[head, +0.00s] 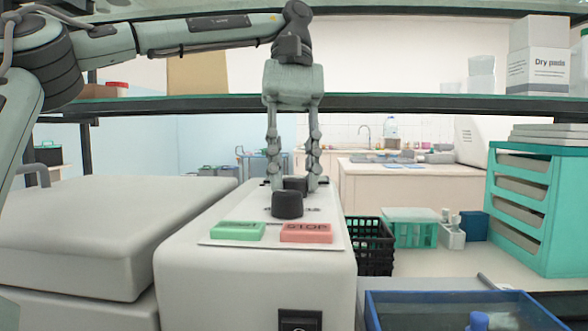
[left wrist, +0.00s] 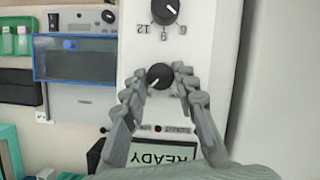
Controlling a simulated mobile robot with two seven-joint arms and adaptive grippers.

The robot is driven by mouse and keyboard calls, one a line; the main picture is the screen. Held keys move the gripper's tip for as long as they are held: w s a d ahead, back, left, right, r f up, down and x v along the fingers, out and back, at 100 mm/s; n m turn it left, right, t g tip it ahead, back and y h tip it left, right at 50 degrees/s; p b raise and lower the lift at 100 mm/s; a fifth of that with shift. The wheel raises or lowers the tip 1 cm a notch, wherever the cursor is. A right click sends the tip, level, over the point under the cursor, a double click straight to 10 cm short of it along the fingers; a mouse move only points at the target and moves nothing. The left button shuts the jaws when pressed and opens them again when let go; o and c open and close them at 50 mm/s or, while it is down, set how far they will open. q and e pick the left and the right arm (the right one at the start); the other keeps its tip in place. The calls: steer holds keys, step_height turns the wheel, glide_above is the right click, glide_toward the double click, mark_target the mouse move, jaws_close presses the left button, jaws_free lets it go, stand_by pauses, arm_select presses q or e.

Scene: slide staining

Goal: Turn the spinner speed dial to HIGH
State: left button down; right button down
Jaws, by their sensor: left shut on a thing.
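The white spinner's sloping top carries two black dials. My left gripper (head: 293,186) points down with its fingers on either side of the far dial (head: 295,182), shut on it. In the left wrist view the fingers flank this dial (left wrist: 160,75), whose white mark points to the lower left. Its scale lettering is too hidden and small to read. The near dial (head: 287,204) stands free; in the left wrist view this dial (left wrist: 165,11) has 6, 9 and 12 printed by it, upside down. A screen (left wrist: 165,154) there reads READY. My right gripper is not in view.
Green START (head: 238,231) and red STOP (head: 306,233) buttons lie on the spinner's near panel. A closed grey-white machine (head: 100,225) stands left. A black basket (head: 369,246), a blue tray (head: 462,296) and a teal drawer unit (head: 540,205) stand right. A shelf (head: 430,104) crosses behind the gripper.

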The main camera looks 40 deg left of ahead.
arm_select(q)
steer(key=c, duration=1.2)
jaws_free()
